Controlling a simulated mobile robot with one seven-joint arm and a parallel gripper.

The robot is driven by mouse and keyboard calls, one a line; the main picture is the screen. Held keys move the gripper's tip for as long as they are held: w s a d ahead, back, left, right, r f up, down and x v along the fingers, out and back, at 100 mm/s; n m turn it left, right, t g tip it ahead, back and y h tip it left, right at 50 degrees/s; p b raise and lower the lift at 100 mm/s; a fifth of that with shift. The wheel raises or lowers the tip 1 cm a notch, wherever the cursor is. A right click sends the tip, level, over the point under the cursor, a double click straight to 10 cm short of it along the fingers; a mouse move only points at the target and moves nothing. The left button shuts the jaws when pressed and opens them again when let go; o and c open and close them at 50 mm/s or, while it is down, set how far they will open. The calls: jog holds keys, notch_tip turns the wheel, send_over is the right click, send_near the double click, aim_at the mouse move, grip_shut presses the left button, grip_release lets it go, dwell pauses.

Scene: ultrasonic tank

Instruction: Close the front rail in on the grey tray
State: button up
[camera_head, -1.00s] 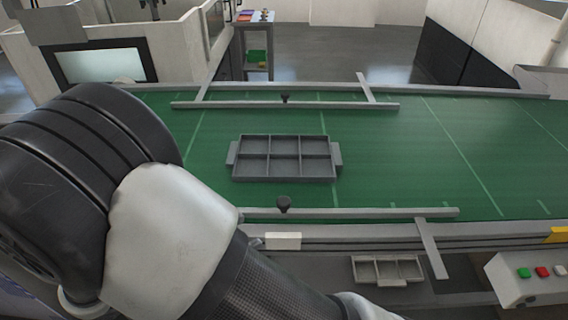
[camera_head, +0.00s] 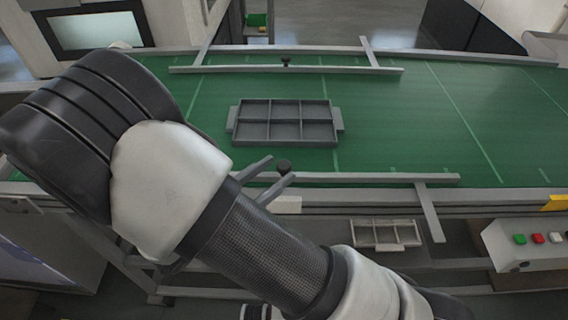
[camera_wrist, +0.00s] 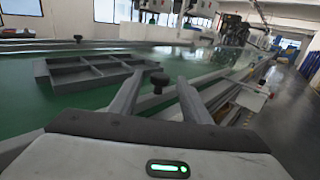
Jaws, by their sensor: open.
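The grey tray (camera_head: 285,122), divided into several compartments, lies on the green belt; it also shows in the wrist view (camera_wrist: 92,72). The front rail (camera_head: 385,178) is a grey bar along the belt's near side, with a clear strip of belt between it and the tray.
The back rail (camera_head: 330,69) with its own knob runs along the belt's far side. A second tray (camera_head: 385,234) sits on a shelf below the belt's near edge. A button box (camera_head: 525,243) stands at right. The belt (camera_head: 440,120) is clear right of the tray.

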aim_at(279, 169)
jog(key=shift+x, duration=1.8)
grip_shut()
